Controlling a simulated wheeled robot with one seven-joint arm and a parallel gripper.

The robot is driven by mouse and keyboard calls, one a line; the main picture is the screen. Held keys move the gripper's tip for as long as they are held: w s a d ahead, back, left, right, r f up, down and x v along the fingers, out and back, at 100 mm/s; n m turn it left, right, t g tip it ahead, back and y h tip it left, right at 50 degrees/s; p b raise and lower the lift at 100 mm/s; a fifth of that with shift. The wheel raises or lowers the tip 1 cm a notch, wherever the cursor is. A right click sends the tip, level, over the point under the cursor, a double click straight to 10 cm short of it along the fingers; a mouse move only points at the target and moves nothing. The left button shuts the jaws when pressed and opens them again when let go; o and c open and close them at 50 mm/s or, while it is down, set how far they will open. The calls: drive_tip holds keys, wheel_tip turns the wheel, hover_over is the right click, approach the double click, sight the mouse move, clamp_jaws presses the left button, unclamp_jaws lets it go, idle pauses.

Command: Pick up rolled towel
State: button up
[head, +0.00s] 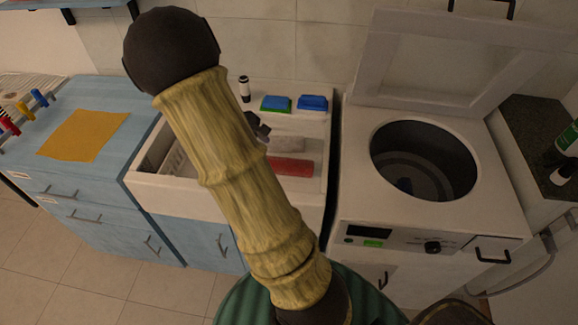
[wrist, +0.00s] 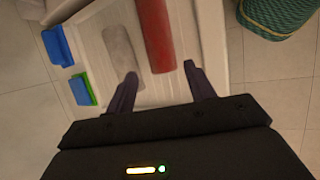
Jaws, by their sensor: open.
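A red roll (head: 291,167), which looks like a rolled towel, lies in the white sink (head: 180,192). A pale grey roll (head: 287,143) lies beside it, farther back. In the wrist view the red roll (wrist: 157,35) runs away from me and the grey roll (wrist: 122,55) lies to its left. My gripper (wrist: 162,76) is open and empty, its two fingers on either side of the red roll's near end in the picture. I cannot tell its height above the roll. In the head view my gripper (head: 258,127) is mostly hidden behind my arm.
Blue and green sponges (head: 276,103) and (head: 313,102) and a small bottle (head: 244,88) stand on the sink's back ledge. A top-loading washer (head: 354,190) with raised lid (head: 450,65) is right of the sink. A blue counter (head: 125,115) with an orange cloth (head: 84,135) is left.

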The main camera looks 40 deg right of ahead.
sight(278, 162)
drive_tip(key=x, duration=0.6)
drive_tip(key=shift+f, duration=0.1)
drive_tip(key=shift+p+x, duration=0.7)
drive_tip(key=shift+x, duration=1.95)
drive_tip(key=shift+d, duration=0.1)
drive_tip(key=shift+c, duration=0.4)
drive_tip(key=c, duration=0.7)
